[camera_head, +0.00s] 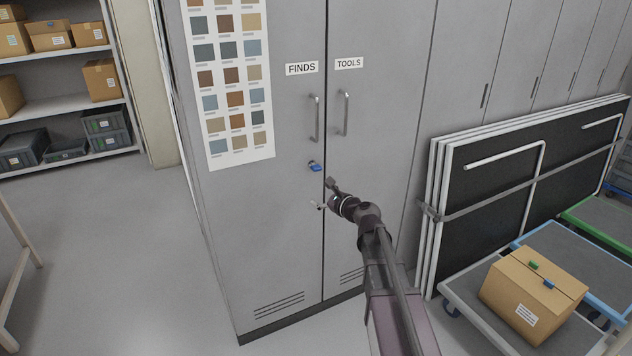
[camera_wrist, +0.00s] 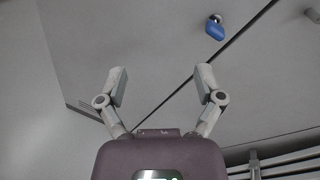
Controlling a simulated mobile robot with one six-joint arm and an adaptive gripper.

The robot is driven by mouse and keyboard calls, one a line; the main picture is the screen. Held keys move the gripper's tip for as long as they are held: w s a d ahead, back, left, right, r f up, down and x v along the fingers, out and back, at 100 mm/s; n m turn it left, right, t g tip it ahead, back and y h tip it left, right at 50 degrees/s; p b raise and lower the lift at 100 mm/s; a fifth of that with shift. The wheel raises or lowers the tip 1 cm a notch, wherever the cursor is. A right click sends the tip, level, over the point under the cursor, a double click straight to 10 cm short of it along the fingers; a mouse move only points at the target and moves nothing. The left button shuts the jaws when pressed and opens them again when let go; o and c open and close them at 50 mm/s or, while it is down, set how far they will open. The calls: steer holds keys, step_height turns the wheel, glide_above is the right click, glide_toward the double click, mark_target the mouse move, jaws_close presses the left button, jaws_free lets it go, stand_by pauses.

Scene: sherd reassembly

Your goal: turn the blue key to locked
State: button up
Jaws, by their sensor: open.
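The blue key (camera_head: 315,168) sits in a lock on the FINDS door of the grey cabinet (camera_head: 290,225), below the left handle (camera_head: 315,118). In the wrist view the blue key (camera_wrist: 215,31) shows at the upper right, beyond my fingertips and apart from them. My gripper (camera_head: 325,195) is in front of the cabinet, a little below the key and slightly right of it. In the wrist view my gripper (camera_wrist: 160,85) is open, with nothing between its two fingers. I cannot tell from the key's small picture which way it is turned.
The TOOLS door handle (camera_head: 345,114) is at the right of the door seam. A colour chart (camera_head: 228,75) hangs on the left door. Strapped folded tables (camera_head: 490,190) and a trolley with a cardboard box (camera_head: 535,293) stand at the right. The floor at left (camera_head: 100,260) is mostly clear.

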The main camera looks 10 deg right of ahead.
mark_target(318, 170)
steer(key=w+d+m+t+h+b, duration=0.2)
steer(key=w+d+m+t, duration=0.1)
steer(key=m, duration=0.5)
steer(key=shift+w+d+f, duration=0.15)
steer(key=shift+w+d, duration=0.4)
steer(key=shift+d, duration=0.65)
steer(key=x, duration=1.3)
steer(key=shift+w, duration=0.4)
steer(key=shift+a, duration=0.1)
steer(key=c, duration=1.1)
